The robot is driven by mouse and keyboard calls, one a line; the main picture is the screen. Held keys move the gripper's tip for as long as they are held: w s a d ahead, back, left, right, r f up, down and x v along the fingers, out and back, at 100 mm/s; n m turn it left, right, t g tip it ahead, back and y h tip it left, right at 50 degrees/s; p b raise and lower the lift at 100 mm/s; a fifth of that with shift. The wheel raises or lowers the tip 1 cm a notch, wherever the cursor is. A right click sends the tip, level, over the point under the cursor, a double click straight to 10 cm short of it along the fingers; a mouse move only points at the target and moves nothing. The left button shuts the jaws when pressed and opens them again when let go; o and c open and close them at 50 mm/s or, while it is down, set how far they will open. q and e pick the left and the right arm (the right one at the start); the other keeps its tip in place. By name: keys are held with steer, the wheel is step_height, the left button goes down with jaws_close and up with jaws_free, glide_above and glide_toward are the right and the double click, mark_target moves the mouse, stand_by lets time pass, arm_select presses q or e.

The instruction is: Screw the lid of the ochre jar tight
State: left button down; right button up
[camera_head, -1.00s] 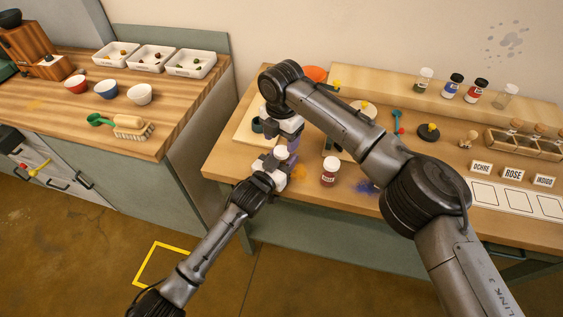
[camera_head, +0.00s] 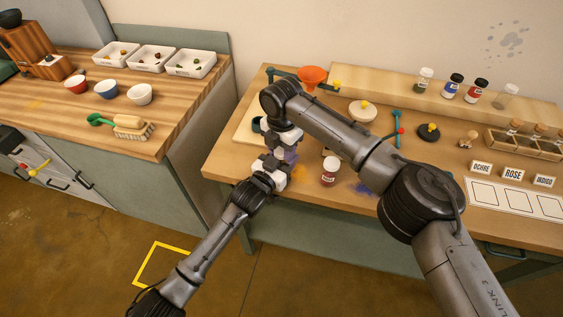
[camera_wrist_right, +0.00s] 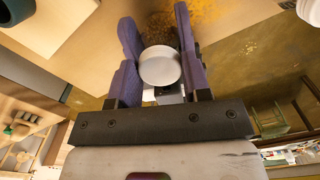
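A round white lid (camera_wrist_right: 160,67) shows in the right wrist view, between my right gripper's purple fingers (camera_wrist_right: 160,75), which look pressed to its two sides. In the head view my right gripper (camera_head: 278,153) is directly above my left gripper (camera_head: 270,168), and the two crowd together over the near left part of the table. The lid is hidden in that view. My left gripper's fingers appear to flank the jar under the lid. The jar's body is almost wholly hidden, and I cannot read its label.
A capped jar with a red label (camera_head: 329,172) stands just right of the grippers. Ochre and blue powder stains lie nearby. An orange funnel (camera_head: 313,76), a cream bowl (camera_head: 362,111) and name cards (camera_head: 513,174) are farther back or right. A separate wooden counter (camera_head: 60,125) stands left.

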steer(key=c, duration=0.5)
steer(key=m, duration=0.3)
steer(key=o, duration=1)
steer(key=shift+r, duration=0.15)
steer(key=shift+r, duration=2.1)
steer(key=shift+c, duration=0.4)
